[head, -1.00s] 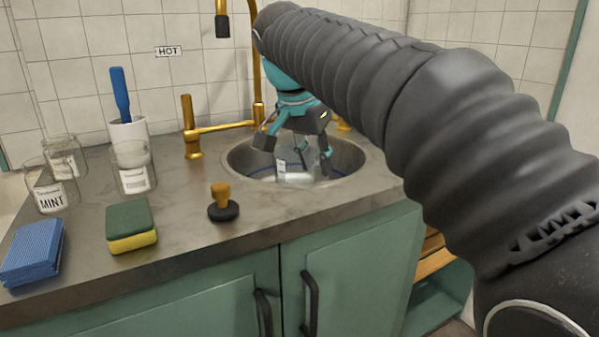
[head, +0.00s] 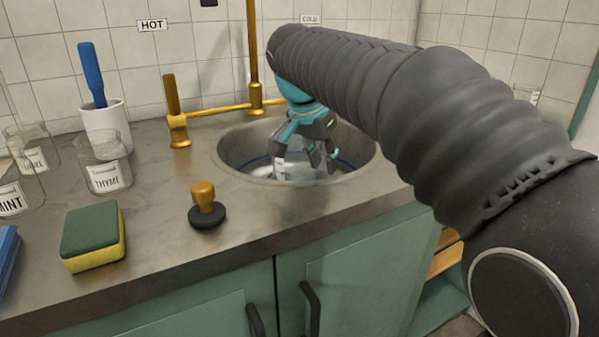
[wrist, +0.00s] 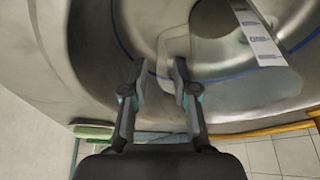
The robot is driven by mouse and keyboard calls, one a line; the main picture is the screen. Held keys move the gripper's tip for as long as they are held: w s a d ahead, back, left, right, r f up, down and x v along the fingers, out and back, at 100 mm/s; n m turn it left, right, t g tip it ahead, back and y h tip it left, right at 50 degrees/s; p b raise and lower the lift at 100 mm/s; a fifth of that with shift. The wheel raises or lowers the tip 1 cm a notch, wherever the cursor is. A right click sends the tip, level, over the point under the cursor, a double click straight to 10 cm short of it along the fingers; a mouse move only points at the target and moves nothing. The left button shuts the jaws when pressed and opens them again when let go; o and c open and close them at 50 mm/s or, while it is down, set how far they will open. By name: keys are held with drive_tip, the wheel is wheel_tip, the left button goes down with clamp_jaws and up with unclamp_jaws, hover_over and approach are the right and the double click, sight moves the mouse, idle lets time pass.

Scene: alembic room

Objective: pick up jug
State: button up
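The jug (head: 296,171) is clear, with a pale label, and sits low in the round metal sink (head: 232,168). My gripper (head: 306,155) reaches down into the sink over it, and its fingers partly hide the jug in the head view. In the wrist view my gripper (wrist: 158,80) has its two fingertips apart, with a clear gap between them. The jug's printed label (wrist: 260,38) shows at upper right there. A faint clear loop, apparently the jug's handle (wrist: 176,42), lies just beyond the fingertips. I cannot tell whether they touch it.
The brass tap (head: 252,60) rises behind the sink. A black-and-gold plug (head: 207,207), a green-yellow sponge (head: 93,236), a thyme jar (head: 106,164) and a white cup (head: 108,125) stand on the counter to the left. The counter strip before the sink is clear.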

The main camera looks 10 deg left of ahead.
sight(328, 176)
drive_tip(key=shift+w+x, duration=0.1)
drive_tip(key=shift+x, duration=1.3)
drive_tip(key=shift+w+x, duration=0.15)
drive_tip(key=shift+x, duration=1.25)
drive_tip(key=shift+r, duration=0.1)
clamp_jaws()
drive_tip(key=shift+r, duration=0.15)
